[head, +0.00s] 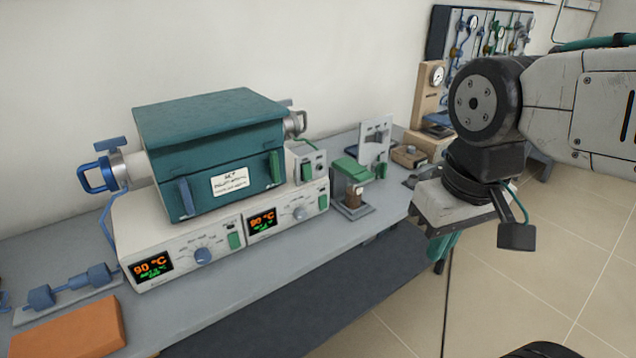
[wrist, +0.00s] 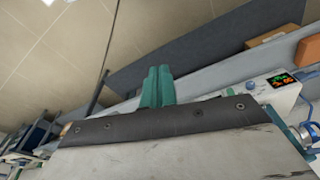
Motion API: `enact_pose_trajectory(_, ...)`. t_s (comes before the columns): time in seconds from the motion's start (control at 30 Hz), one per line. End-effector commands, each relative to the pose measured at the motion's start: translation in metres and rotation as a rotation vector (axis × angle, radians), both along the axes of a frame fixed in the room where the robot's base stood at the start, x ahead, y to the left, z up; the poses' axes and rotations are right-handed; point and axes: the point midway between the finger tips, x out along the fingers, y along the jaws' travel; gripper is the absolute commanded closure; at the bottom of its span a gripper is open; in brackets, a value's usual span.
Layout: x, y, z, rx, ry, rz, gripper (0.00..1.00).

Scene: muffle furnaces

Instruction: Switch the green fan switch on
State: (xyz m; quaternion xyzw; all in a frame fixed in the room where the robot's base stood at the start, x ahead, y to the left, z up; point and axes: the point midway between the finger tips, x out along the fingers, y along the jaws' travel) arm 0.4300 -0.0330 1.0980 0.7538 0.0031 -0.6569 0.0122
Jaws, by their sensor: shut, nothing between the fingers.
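The furnace unit has a white control base (head: 140,230) with two lit displays reading 90 °C. A green rocker-like switch (head: 235,240) sits beside the blue knob on its left panel, and another green switch (head: 322,198) sits at the right end of the right panel. I cannot read which is the fan switch, nor its position. My gripper (head: 441,256) is right of the bench's front edge, well apart from the panels. Its green fingers (wrist: 158,76) are together and empty in the wrist view, where part of the base (wrist: 275,92) shows at right.
A teal furnace box (head: 215,150) with a blue handle and a green handle stands on the base. A small grey switch box (head: 311,166) and a green-topped stand (head: 352,185) are to its right. An orange block (head: 70,328) lies at front left. Floor is open at right.

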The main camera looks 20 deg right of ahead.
Motion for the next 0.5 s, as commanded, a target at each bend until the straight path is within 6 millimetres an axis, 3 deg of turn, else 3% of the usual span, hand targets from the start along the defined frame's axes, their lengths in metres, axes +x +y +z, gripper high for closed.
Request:
enact_pose_trajectory(0.17, 0.068, -0.016, -0.018, -0.087, -0.124, 0.159, 1.0)
enact_pose_trajectory(0.3, 0.148, -0.035, -0.043, -0.217, -0.282, 0.393, 1.0)
enact_pose_trajectory(0.5, 0.248, -0.047, -0.08, -0.428, -0.515, 0.767, 1.0)
